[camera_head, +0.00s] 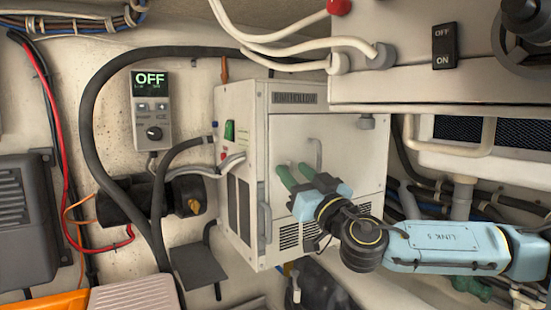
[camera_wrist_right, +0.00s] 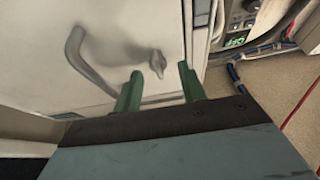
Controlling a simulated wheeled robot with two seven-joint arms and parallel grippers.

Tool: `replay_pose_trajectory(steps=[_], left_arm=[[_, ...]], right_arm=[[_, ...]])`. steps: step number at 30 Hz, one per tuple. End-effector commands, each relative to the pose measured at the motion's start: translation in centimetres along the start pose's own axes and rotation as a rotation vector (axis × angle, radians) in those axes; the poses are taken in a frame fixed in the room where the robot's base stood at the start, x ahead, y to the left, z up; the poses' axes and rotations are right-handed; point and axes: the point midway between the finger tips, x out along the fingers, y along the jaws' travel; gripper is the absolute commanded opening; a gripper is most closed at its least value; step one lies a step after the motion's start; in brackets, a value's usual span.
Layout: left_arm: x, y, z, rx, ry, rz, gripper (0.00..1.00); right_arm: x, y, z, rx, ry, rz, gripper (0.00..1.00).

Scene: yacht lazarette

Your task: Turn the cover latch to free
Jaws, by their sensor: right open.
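The cover latch (camera_wrist_right: 157,62) is a small grey turn-piece on the pale cover (camera_wrist_right: 120,30), in the right wrist view. My right gripper (camera_head: 292,168) has two green fingers and is open, held in front of the white cabinet's cover (camera_head: 345,145). In the right wrist view its fingertips (camera_wrist_right: 160,72) point at the cover, one to each side of the latch in the picture. I cannot tell whether they touch it. A grey bent handle (camera_wrist_right: 85,62) is left of the latch; it also shows in the head view (camera_head: 318,153). In the head view I cannot make out the latch. My left gripper is not in view.
A control panel (camera_head: 151,108) reading OFF hangs left of the cabinet (camera_head: 240,140). Black hoses (camera_head: 88,120) run down beside it. A grey box (camera_head: 425,75) with an OFF/ON switch (camera_head: 445,46) overhangs the cabinet's upper right. Cables (camera_head: 500,200) lie behind my right arm.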

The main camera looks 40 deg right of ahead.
Motion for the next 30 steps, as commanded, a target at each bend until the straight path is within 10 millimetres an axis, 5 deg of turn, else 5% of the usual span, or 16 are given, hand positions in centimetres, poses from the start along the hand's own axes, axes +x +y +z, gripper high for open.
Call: replay_pose_trajectory(steps=[13,22,30], left_arm=[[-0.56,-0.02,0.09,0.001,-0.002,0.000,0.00],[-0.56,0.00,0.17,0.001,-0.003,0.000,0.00],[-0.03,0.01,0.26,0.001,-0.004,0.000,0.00]], right_arm=[[0.12,0.53,-0.29,-0.004,0.001,0.008,0.41],[0.13,0.52,-0.29,-0.004,0.001,0.008,0.02],[0.06,0.53,-0.15,-0.019,0.001,0.001,0.00]])
